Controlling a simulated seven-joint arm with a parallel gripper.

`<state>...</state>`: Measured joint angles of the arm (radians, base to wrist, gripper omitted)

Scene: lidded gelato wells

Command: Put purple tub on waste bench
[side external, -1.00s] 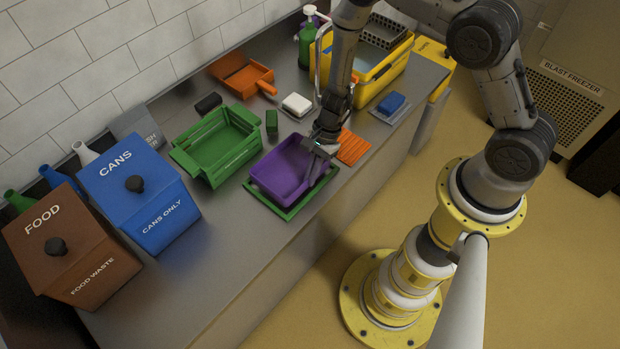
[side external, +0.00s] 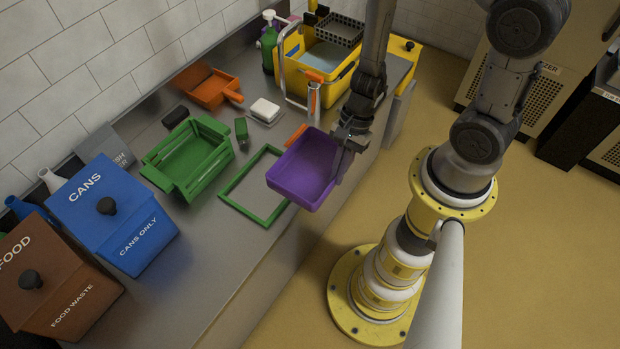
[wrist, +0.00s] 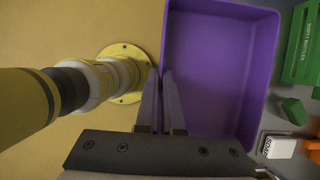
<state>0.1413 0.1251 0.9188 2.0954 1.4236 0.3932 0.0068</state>
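The purple tub (side external: 300,172) is empty and hangs in the air near the front edge of the grey bench (side external: 215,255). My gripper (side external: 347,150) is shut on the tub's right-hand wall in the side view. In the wrist view the two fingers (wrist: 161,100) straddle the rim of the purple tub (wrist: 218,60). The green rectangular frame (side external: 232,203) lies on the bench to the tub's left, with bare bench inside it. No label reading "waste bench" shows; the bench carries a food waste bin (side external: 60,280) and a cans bin (side external: 115,215).
A green crate (side external: 190,160), orange dustpan (side external: 210,88), white soap block (side external: 265,110) and green block (side external: 241,130) stand on the bench. A yellow basin (side external: 320,65) with a tap is at the far end. Bare bench lies between the cans bin and the green frame.

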